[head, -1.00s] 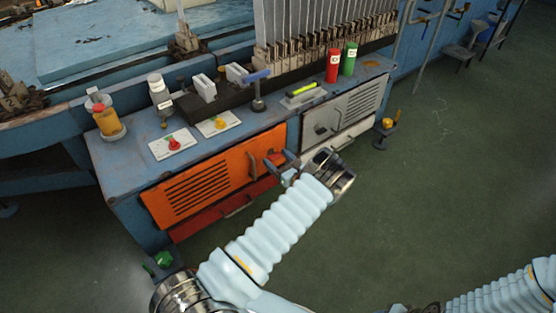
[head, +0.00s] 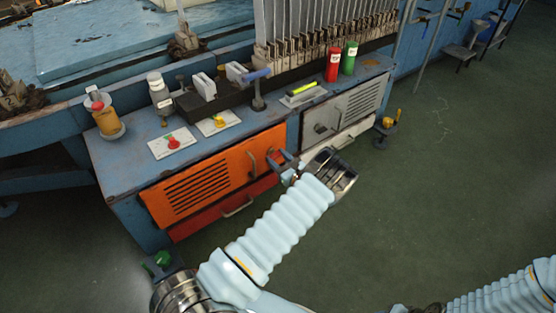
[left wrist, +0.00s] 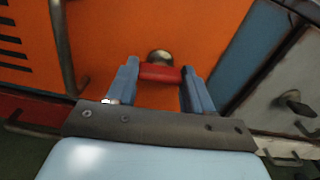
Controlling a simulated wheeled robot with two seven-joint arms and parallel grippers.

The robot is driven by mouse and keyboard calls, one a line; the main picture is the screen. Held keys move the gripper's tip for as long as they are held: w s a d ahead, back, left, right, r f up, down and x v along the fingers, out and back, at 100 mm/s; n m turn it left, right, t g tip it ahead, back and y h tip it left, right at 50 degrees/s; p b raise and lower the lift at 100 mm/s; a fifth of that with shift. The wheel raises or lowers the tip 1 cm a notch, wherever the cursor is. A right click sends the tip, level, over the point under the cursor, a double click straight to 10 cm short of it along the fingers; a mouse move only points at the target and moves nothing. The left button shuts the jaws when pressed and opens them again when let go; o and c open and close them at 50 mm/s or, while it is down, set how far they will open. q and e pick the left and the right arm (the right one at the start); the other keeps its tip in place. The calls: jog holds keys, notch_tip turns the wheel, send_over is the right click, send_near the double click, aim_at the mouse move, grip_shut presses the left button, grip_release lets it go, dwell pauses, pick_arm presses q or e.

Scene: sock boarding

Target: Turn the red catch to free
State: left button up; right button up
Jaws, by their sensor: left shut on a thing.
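The red catch (left wrist: 158,73) is a short red bar on the orange door (left wrist: 190,25), in front of a round metal boss (left wrist: 160,57). In the left wrist view it lies crosswise between the two blue-grey fingers of my left gripper (left wrist: 160,80). The gripper is shut on it, with one finger at each end. In the head view my left gripper (head: 281,164) is at the right side of the orange door (head: 200,185), and its fingers largely hide the catch. My right gripper is out of view; only its arm's sleeve shows at lower right.
A metal door handle (head: 253,165) stands just left of the catch. A grey door (head: 345,108) is to the right. Bottles, knobs on plates and a blue-handled lever (head: 257,88) sit on the cabinet top (head: 130,150).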

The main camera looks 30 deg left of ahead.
pick_arm(q)
jog(key=n+b, duration=0.2)
jog(key=n, duration=0.2)
jog(key=n+b, duration=0.3)
jog(key=n, duration=0.1)
jog(key=n+b, duration=0.3)
jog(key=n, duration=0.2)
jog(key=shift+f, duration=0.25)
jog(key=shift+r+n+b, duration=0.15)
jog(key=shift+n+b, duration=1.55)
jog(key=shift+n, duration=0.3)
jog(key=o, duration=1)
jog(key=shift+o, duration=0.2)
jog(key=shift+r, duration=0.1)
